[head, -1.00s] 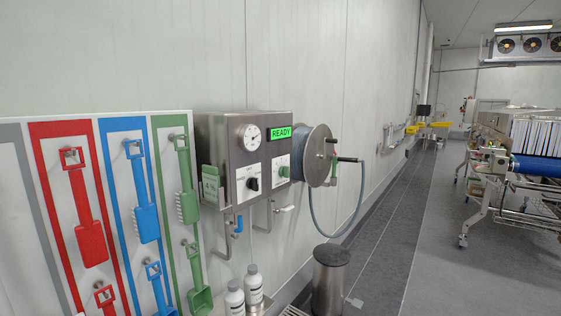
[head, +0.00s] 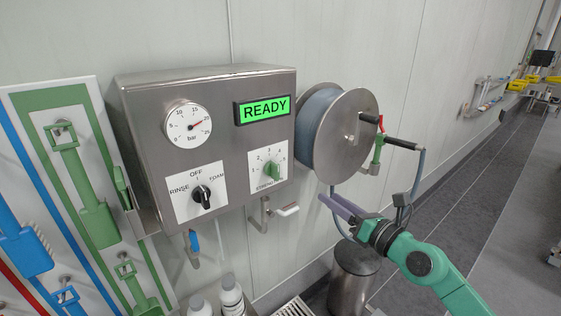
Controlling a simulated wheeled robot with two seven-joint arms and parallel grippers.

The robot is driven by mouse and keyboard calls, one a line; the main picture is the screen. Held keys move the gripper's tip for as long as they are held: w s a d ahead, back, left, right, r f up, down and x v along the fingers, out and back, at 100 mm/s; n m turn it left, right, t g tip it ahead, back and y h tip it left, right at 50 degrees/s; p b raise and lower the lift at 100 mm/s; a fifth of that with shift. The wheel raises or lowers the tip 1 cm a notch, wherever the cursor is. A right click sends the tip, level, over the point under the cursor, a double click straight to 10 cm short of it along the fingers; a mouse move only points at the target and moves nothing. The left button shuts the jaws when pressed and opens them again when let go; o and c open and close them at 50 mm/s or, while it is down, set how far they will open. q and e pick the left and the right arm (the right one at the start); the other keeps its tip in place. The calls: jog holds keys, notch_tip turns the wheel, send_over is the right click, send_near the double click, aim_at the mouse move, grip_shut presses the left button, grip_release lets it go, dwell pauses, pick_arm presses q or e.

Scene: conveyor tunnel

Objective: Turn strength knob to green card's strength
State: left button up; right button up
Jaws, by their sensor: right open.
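The green strength knob (head: 271,172) sits on a white numbered dial plate (head: 256,164) at the lower right of the steel control box (head: 214,134). Its pointer appears roughly upward, but the exact number is hard to tell. A green card or holder (head: 122,188) shows nearly edge-on at the box's left side, and its print cannot be read. My right gripper (head: 335,207) is open and empty, below the hose reel, to the right of and below the knob, apart from it. My left gripper is not in view.
The black mode knob (head: 202,196) sits left of the green one. The display (head: 263,109) reads READY. A hose reel (head: 338,135) juts out right of the box. A white-handled valve (head: 287,210) hangs below. A steel bin (head: 353,278) stands on the floor.

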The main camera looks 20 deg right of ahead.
jog(key=s+a+r+n+y, duration=0.1)
jog(key=s+a+r+n, duration=0.2)
jog(key=a+r+n, duration=0.25)
jog(key=p, duration=0.3)
send_near(278, 165)
jog(key=p+x, duration=0.1)
jog(key=x, duration=0.8)
jog(key=shift+w+a+f+p, duration=0.1)
jog(key=shift+w+p, duration=0.25)
jog(key=shift+p, duration=0.05)
jog(key=shift+s, duration=0.1)
jog(key=shift+c, duration=0.6)
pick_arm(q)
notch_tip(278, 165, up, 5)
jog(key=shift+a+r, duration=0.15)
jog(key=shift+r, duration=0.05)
pick_arm(e)
grip_shut()
